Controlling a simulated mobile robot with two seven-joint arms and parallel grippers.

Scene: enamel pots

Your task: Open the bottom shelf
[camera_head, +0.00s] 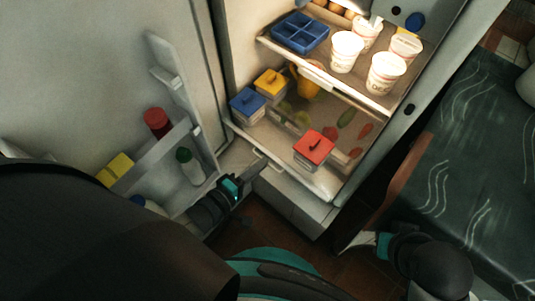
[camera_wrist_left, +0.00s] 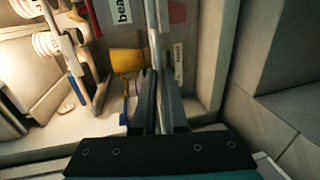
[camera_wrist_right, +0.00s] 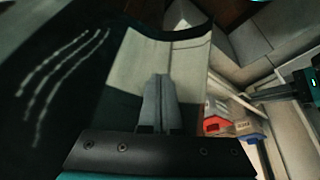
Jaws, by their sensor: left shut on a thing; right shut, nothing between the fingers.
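The fridge stands open, and its bottom shelf (camera_head: 285,172) is a glass pane with a pale front edge. A red-lidded pot (camera_head: 313,149), a blue-lidded pot (camera_head: 248,105) and a yellow-lidded pot (camera_head: 270,83) stand on it. My left gripper (camera_head: 257,168) is at the left part of this front edge. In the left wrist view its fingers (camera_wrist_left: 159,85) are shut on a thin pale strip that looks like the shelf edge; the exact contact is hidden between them. My right gripper (camera_head: 362,241) is shut and empty, right of the fridge front; its fingers also show in the right wrist view (camera_wrist_right: 157,90).
The upper shelf (camera_head: 345,82) holds several white cups and a blue tray (camera_head: 300,32). The open fridge door (camera_head: 185,145) with bottles is at left. A dark green patterned surface (camera_head: 465,170) is at right. Brown floor shows below the fridge.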

